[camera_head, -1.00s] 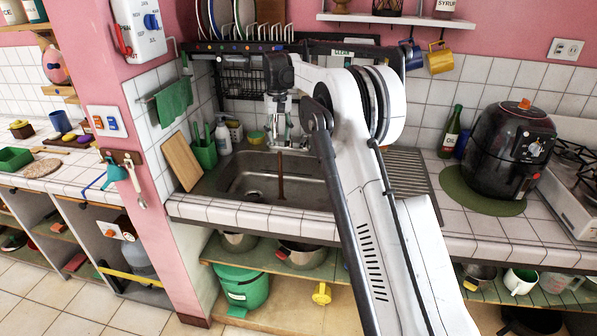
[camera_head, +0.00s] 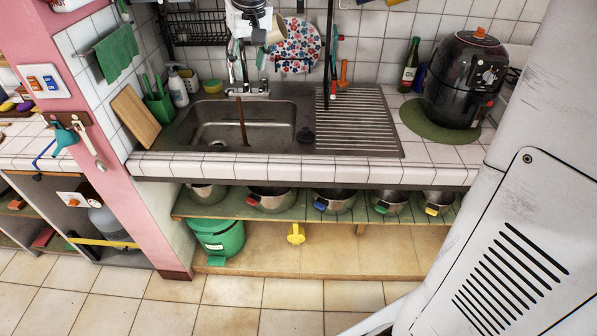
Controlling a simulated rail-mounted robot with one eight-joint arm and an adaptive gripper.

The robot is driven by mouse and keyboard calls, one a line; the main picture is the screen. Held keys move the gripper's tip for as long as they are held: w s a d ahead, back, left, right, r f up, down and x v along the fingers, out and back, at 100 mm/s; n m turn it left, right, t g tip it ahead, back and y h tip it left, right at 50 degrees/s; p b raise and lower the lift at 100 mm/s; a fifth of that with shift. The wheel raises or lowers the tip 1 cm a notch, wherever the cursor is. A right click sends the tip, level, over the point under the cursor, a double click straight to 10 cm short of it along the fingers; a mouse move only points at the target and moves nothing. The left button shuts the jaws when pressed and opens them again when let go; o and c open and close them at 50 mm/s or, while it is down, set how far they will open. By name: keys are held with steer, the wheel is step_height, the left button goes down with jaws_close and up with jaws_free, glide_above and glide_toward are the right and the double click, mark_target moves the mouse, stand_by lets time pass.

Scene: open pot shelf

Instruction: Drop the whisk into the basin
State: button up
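The steel basin (camera_head: 205,143) is set in the tiled counter, left of the ridged drainboard. A slim brown rod (camera_head: 242,122) shows upright at the basin; I cannot tell whether it is part of the whisk. No whisk can be clearly made out elsewhere.
A faucet (camera_head: 240,75) stands behind the basin. A cutting board (camera_head: 135,118), green utensil holder (camera_head: 160,108) and soap bottle (camera_head: 178,88) are at its left. The drainboard (camera_head: 355,120) is mostly clear. A black air fryer (camera_head: 462,80) stands right. Pots line the shelf below.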

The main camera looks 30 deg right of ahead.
steer(key=s+f+t, duration=0.1)
steer(key=s+f, duration=0.2)
steer(key=s, duration=0.6)
steer(key=s+f+t, duration=0.1)
steer(key=s+f, duration=0.3)
steer(key=s, duration=0.5)
steer(key=s+a+f+t, duration=0.1)
steer(key=s+f, duration=0.2)
steer(key=s, duration=0.7)
steer(key=shift+f+t, duration=0.25)
steer(key=shift+t, duration=0.05)
step_height(320, 180, down, 5)
steer(key=b, duration=0.5)
steer(key=shift+f, duration=0.2)
